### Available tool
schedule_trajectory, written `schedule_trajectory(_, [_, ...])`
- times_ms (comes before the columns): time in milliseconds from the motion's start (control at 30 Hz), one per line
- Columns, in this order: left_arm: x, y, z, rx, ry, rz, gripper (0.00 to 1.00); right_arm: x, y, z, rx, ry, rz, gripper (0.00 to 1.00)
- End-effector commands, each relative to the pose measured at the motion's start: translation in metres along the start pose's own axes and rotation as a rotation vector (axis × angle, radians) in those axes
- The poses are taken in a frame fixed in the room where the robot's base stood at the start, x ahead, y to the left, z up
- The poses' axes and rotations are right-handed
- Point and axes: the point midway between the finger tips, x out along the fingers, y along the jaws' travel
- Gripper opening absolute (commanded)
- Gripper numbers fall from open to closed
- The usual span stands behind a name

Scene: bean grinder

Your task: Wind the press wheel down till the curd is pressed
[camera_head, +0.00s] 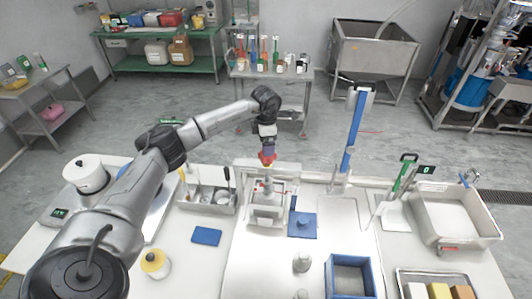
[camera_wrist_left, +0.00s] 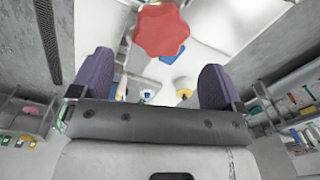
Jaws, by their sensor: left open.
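The press (camera_head: 268,208) stands at the back middle of the white worktable, a pale metal frame with a box-shaped body. Its red lobed wheel (camera_head: 267,160) sits at the top of the press, right below my left gripper (camera_head: 267,147). In the left wrist view the wheel (camera_wrist_left: 161,30) shows at the top middle, ahead of the two purple fingers. My left gripper (camera_wrist_left: 155,72) is open, and its fingers are spread with nothing between them. I cannot tell whether a finger touches the wheel. The curd cannot be made out. My right gripper is out of view.
A blue bin (camera_head: 350,277) and a grey weight (camera_head: 302,262) are in front. A tall blue-handled tool (camera_head: 354,130) rises at the right.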

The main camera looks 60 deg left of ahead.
Motion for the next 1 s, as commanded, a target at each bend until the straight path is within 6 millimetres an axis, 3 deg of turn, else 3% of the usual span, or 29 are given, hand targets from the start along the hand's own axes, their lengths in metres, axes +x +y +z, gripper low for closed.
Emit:
schedule_trajectory(200, [0.034, 0.0, -0.001, -0.001, 0.002, -0.001, 0.93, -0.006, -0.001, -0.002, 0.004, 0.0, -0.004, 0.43])
schedule_trajectory(400, [0.053, 0.0, 0.0, -0.001, 0.0, -0.001, 0.93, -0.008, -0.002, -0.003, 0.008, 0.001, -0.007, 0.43])
schedule_trajectory(867, [0.062, 0.0, 0.0, 0.0, -0.001, 0.001, 0.93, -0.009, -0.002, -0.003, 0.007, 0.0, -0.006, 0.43])
schedule_trajectory(1000, [0.062, 0.0, 0.0, 0.0, -0.001, 0.001, 0.82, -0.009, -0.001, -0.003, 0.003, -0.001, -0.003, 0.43])
